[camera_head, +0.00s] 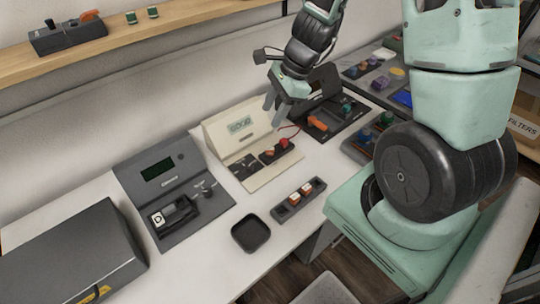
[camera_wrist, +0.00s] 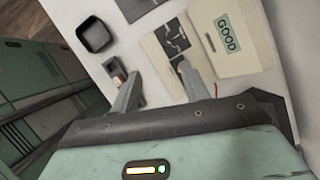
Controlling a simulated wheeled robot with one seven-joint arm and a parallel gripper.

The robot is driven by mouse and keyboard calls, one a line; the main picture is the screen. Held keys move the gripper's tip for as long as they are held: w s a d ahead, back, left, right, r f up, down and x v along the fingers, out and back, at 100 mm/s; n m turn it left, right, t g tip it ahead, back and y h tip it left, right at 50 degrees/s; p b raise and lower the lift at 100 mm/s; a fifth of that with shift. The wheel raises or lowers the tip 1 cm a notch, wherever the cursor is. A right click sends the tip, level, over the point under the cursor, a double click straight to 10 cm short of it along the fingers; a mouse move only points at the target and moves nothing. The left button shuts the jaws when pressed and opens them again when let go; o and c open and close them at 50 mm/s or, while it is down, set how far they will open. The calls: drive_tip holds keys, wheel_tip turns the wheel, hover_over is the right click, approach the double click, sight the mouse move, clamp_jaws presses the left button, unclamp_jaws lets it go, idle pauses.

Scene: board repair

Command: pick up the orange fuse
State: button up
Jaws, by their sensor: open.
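A dark narrow holder (camera_head: 281,211) on the white bench carries two small orange-and-white blocks, one of them an orange fuse (camera_head: 306,189) as far as I can tell; their markings are too small to read. In the wrist view part of the holder and a block (camera_wrist: 117,78) show at the left, partly hidden behind a finger. My gripper (camera_head: 274,104) is open and empty, above the cream tester (camera_head: 222,126), up and to the left of the holder. In the wrist view my gripper (camera_wrist: 160,88) has its fingers apart, with the tester beyond them.
A square black tray (camera_head: 250,234) lies left of the holder. A dark grey device (camera_head: 147,160) stands farther left. A dark device with an orange part (camera_head: 317,123) stands behind.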

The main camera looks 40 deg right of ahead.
drive_tip(key=d+f+m, duration=0.4)
drive_tip(key=d+m, duration=0.1)
drive_tip(key=d, duration=0.3)
drive_tip(key=b, duration=0.4)
approach(270, 148)
wheel_tip(270, 148, down, 2)
drive_tip(key=a, duration=0.2)
drive_tip(key=shift+t+h, duration=0.4)
drive_tip(key=shift+d+b+x, duration=0.15)
drive_tip(key=shift+b+x, duration=0.2)
drive_tip(key=shift+x, duration=1.25)
drive_tip(key=shift+d+b+x, duration=0.15)
drive_tip(key=shift+b+x, duration=0.15)
drive_tip(key=shift+x, duration=1.25)
drive_tip(key=shift+s+f, duration=0.1)
clamp_jaws()
